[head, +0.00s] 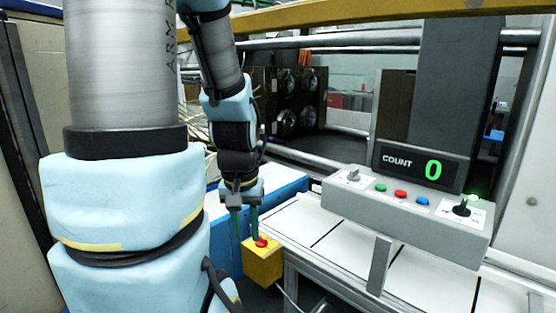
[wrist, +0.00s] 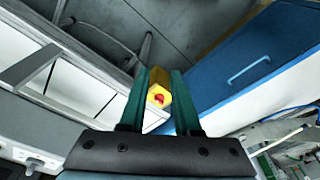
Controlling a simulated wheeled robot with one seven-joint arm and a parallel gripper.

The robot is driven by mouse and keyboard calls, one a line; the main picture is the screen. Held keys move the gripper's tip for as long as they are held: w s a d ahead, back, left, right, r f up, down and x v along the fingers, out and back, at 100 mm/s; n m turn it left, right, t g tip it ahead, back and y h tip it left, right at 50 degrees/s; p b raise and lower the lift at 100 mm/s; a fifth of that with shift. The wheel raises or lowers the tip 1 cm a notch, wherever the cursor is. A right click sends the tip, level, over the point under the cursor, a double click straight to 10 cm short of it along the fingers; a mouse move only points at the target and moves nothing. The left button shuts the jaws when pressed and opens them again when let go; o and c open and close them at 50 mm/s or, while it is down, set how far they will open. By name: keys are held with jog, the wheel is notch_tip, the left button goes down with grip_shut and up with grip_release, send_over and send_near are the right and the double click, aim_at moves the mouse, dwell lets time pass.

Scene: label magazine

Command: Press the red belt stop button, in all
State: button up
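The red belt stop button (head: 261,243) sits on top of a yellow box (head: 263,265) at the near end of the belt frame. My gripper (head: 246,236) points down just above and beside the box, its green fingers apart with nothing held. In the wrist view the red button (wrist: 159,99) and the yellow box (wrist: 158,88) show in the gap between the fingers of my gripper (wrist: 161,72). I cannot tell whether a fingertip touches the box. The count display (head: 421,166) reads 0.
A grey control panel (head: 400,215) right of the box carries a green, a red (head: 401,194) and a blue button, a knob and a black lever; a green lamp (head: 473,199) glows. White belt plates (head: 335,240) run alongside. A blue cabinet (wrist: 235,60) stands close by the box.

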grip_shut()
dwell(0.9)
